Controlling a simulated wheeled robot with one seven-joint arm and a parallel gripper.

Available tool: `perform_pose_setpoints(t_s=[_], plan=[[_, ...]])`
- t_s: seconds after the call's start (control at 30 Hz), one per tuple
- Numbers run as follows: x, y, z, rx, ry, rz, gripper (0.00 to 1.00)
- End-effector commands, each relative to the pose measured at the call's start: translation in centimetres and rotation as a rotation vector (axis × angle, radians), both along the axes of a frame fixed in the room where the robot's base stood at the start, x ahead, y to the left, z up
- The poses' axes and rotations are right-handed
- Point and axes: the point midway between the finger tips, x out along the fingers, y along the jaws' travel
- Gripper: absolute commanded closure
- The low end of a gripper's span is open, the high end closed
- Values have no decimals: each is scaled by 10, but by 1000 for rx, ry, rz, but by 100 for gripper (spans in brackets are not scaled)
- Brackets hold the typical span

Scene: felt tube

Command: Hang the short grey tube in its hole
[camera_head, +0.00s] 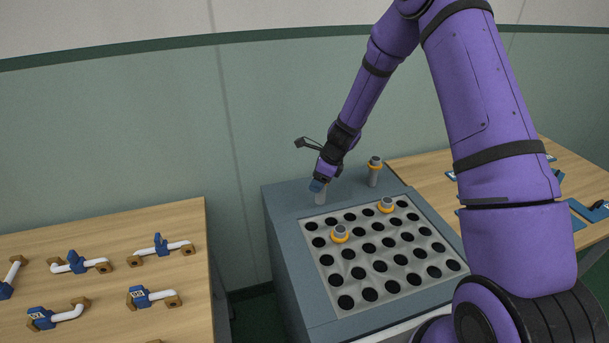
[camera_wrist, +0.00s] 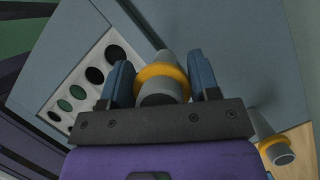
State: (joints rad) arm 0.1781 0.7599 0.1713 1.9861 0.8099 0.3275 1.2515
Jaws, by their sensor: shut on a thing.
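My gripper (camera_head: 319,186) is shut on a grey tube (camera_head: 321,198) with an orange collar. In the wrist view the collared tube (camera_wrist: 163,80) sits between the two blue fingers of my gripper (camera_wrist: 162,80). Its grey lower part hangs below the fingers over the back left ledge of the cabinet, behind the hole plate. I cannot tell whether its lower end touches the ledge. The hole plate (camera_head: 352,254) has rows of dark round holes. Two collared grey tubes hang in it, one at the left (camera_head: 340,232) and one near the back right (camera_head: 387,204).
Another collared grey tube (camera_head: 374,173) stands upright on the back ledge (camera_head: 283,194), right of my gripper; it also shows in the wrist view (camera_wrist: 277,150). A wooden table (camera_head: 110,228) with white-and-blue fittings is at the left. Another table (camera_head: 425,165) is at the right.

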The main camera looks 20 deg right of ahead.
Motion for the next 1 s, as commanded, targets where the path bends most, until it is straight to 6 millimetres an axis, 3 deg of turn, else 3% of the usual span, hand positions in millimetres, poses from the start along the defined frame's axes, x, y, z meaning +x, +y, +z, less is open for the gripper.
perform_pose_setpoints(t_s=[0.2, 0.4, 0.57, 1.0], plan=[[-39, -23, 4, 0, 1, -2, 67], [-59, -35, 7, 1, 0, 0, 67], [-66, -38, 14, -1, -2, 2, 67], [-67, -38, 71, -1, -3, 3, 67]])
